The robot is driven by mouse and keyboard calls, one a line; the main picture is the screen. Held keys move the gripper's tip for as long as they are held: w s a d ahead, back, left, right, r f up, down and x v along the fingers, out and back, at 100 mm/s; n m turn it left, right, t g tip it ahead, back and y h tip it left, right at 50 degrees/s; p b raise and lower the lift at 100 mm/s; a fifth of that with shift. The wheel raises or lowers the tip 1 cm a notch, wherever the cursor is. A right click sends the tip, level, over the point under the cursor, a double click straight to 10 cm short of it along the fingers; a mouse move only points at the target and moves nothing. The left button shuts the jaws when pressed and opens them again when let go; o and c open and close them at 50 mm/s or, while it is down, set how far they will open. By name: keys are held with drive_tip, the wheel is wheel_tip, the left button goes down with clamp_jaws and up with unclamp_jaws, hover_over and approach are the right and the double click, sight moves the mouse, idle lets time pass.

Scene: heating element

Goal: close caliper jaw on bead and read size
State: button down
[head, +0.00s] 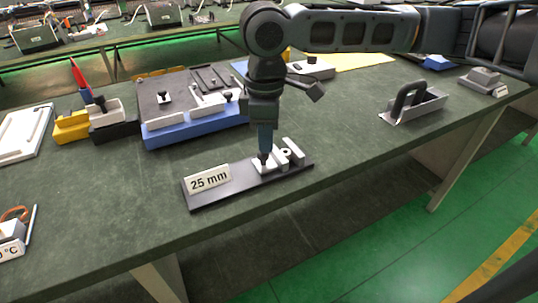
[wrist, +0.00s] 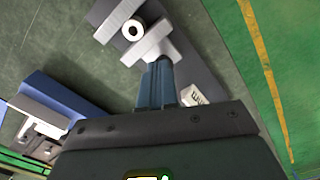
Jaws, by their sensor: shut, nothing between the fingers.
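The caliper is a dark base plate (head: 222,191) near the front edge of the bench, with white jaw blocks (head: 293,150) at its right end. A sign reading "25 mm" (head: 209,179) stands at its left end. A white ring-shaped bead (head: 286,152) sits between the jaw blocks; in the wrist view the bead (wrist: 132,29) lies between two white bars, the near one being the near jaw (wrist: 147,45). My gripper (head: 264,155) points down with its fingers together and empty, at the left side of the near jaw. In the wrist view its blue fingertips (wrist: 158,68) appear against that jaw; contact cannot be confirmed.
A blue fixture with a grey top (head: 185,125) stands behind the caliper to the left, with yellow and black blocks (head: 75,127) beside it. A grey tray with a black handle (head: 413,103) is at the right. Bench surface is clear between the caliper and that tray.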

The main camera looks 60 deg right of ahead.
wheel_tip(320, 180, up, 6)
drive_tip(key=p, duration=0.5)
drive_tip(key=shift+r, duration=0.2)
idle(0.4)
